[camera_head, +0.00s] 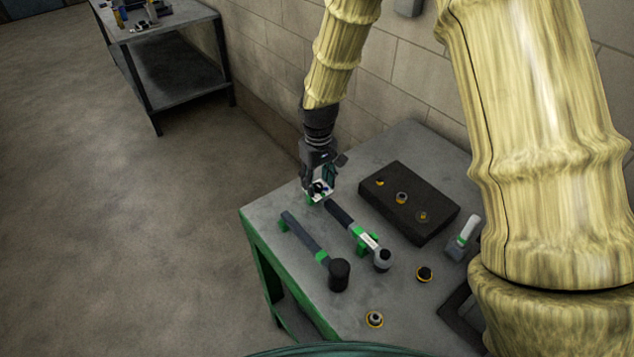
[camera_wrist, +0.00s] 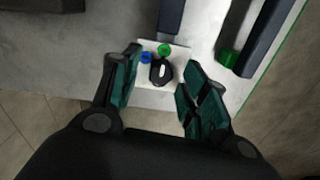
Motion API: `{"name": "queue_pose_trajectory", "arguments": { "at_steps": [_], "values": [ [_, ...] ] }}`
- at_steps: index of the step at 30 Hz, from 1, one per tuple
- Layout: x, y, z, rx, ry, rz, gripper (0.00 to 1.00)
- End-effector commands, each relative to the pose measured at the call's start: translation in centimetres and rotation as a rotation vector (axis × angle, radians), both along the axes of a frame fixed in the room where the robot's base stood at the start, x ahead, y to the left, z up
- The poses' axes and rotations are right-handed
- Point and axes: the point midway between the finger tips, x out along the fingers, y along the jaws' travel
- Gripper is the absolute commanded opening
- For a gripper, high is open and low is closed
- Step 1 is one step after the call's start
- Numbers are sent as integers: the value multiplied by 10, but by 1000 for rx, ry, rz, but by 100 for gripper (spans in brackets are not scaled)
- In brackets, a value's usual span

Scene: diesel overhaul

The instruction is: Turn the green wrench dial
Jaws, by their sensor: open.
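A small white plate (camera_wrist: 180,52) at the table edge carries a black dial (camera_wrist: 161,72) with a white mark, plus a blue round marker (camera_wrist: 145,57) and a green round marker (camera_wrist: 164,49). My gripper (camera_wrist: 162,62) is open, with its two fingers on either side of the dial; whether they touch it cannot be told. In the head view my gripper (camera_head: 322,173) points down over the plate (camera_head: 315,189), which it partly hides. Two long dark-handled wrenches lie on the table: one with a black head (camera_head: 305,239), one with a pale section (camera_head: 367,240).
The grey table (camera_head: 262,212) has green edges. A dark block with small rings (camera_head: 405,198), a white-handled tool (camera_head: 464,237) and loose rings (camera_head: 374,319) lie on it. A brick wall stands behind. Another table (camera_head: 190,75) stands far left, with bare floor between.

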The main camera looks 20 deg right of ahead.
Motion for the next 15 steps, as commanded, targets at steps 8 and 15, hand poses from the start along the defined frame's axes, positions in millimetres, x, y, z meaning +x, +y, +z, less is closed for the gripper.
{"name": "queue_pose_trajectory", "arguments": {
  "at_steps": [8,15],
  "values": [
    [0,0,41,1,-3,-1,44],
    [-1,0,81,1,-3,0,44]
  ]
}}
